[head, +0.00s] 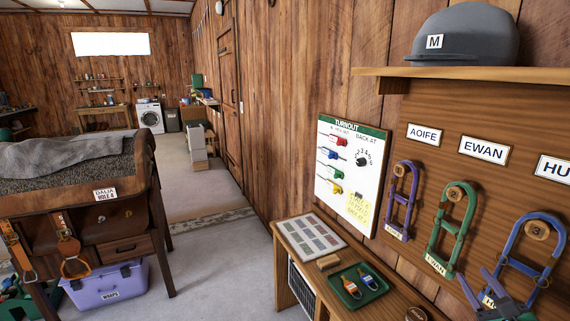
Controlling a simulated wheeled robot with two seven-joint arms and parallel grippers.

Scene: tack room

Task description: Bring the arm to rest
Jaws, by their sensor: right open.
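My right gripper (476,284) shows at the bottom right edge, with its fingers spread apart and nothing seen between them. It is in front of the lower part of the blue halter (536,236) on the wooden board and hides some of its tag. Most of my right arm is out of the picture. My left gripper is not in view.
A purple halter (402,195) and a green halter (450,225) hang left of the blue one. Below, a wooden table (385,312) holds a green tray (373,294) and a chart (309,238). A shelf (480,73) bears a grey helmet (464,36). The floor (215,265) at centre-left is clear.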

